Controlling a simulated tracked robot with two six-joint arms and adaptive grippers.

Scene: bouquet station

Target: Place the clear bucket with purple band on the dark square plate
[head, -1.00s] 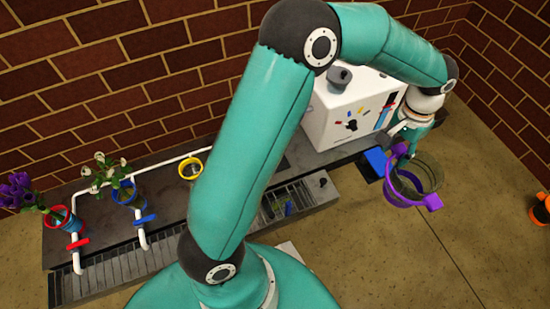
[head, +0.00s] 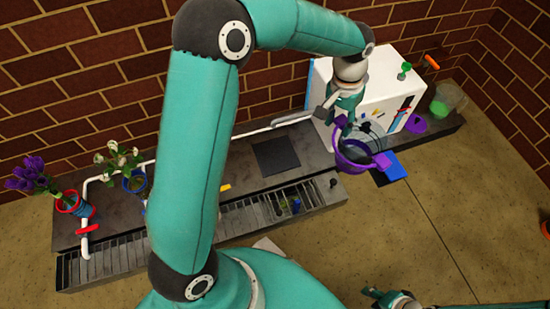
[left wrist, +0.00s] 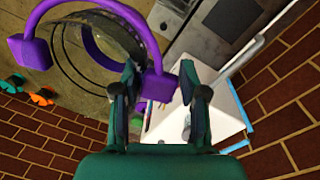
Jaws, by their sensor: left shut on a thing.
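The clear bucket with its purple band (head: 352,163) hangs in the air in front of the white box in the head view. My left gripper (head: 342,122) is shut on its purple rim part. In the left wrist view the bucket (left wrist: 95,42) fills the upper left, and a purple block (left wrist: 158,86) lies at the fingers (left wrist: 165,92). The dark square plate (head: 277,156) lies bare on the counter, left of the bucket; it also shows in the left wrist view (left wrist: 234,18). My right gripper (head: 384,298) is low at the bottom edge; its finger opening is unclear.
The white box (head: 385,88) stands on the counter right of the plate. A white pipe (head: 200,150) runs along the counter. Purple flowers (head: 35,175) and white flowers (head: 120,165) stand at left. A grate (head: 250,212) lies in front. A green-filled clear bucket (head: 446,98) is at far right.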

